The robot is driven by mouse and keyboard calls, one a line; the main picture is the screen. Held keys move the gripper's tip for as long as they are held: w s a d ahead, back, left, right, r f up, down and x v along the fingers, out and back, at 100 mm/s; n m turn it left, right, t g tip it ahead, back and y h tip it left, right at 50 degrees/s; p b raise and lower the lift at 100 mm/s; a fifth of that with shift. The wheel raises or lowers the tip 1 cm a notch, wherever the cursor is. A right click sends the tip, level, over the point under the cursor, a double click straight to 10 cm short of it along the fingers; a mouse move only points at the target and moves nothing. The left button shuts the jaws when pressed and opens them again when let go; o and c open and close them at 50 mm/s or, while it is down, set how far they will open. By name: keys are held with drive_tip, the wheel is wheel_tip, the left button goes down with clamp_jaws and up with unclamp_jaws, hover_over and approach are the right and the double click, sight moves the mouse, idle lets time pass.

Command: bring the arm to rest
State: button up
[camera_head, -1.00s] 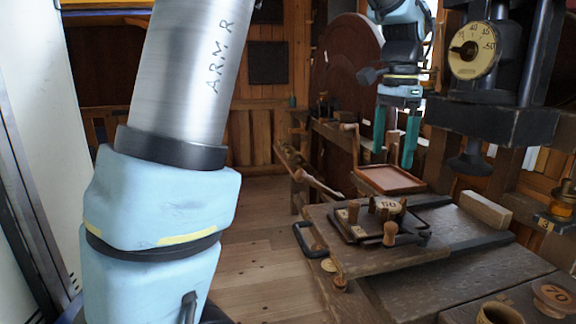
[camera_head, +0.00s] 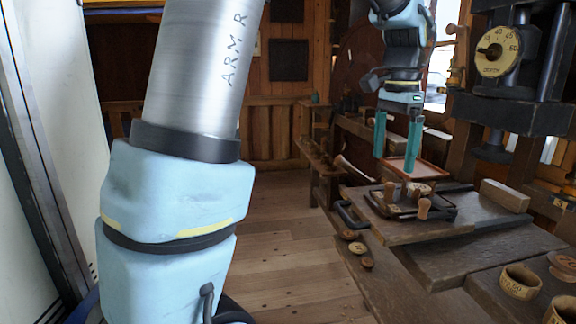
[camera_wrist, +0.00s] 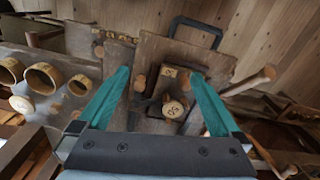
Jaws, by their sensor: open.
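My gripper (camera_head: 397,150) is open, with its two teal fingers apart and pointing down. It hangs above the wooden bench (camera_head: 450,250), in front of the reddish tray (camera_head: 428,172) in the head view. Nothing is between the fingers. In the wrist view my gripper (camera_wrist: 160,76) has both fingers spread on either side of a round-topped wooden spool (camera_wrist: 174,108), which lies lower down. My pale blue and silver arm link fills the left of the head view.
A dark tray (camera_head: 375,205) with turned wooden pieces sits on the bench. A press with a depth dial (camera_head: 497,50) stands at the right. Wooden cups (camera_head: 520,282) are at the front right. Open plank floor (camera_head: 285,235) lies left of the bench.

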drive_tip(key=w+a+f+n, duration=0.2)
drive_tip(key=a+f+n, duration=0.55)
drive_tip(key=a, duration=0.65)
drive_tip(key=s+a+f+n, duration=0.2)
drive_tip(key=s+a+f, duration=0.1)
drive_tip(key=a, duration=0.4)
drive_tip(key=s+a+f+n+t, duration=0.1)
drive_tip(key=s+a+f+n, duration=0.2)
drive_tip(key=a+f, duration=0.3)
drive_tip(key=shift+s+a+f, duration=0.2)
drive_tip(key=shift+s+a, duration=0.2)
drive_tip(key=shift+s, duration=0.05)
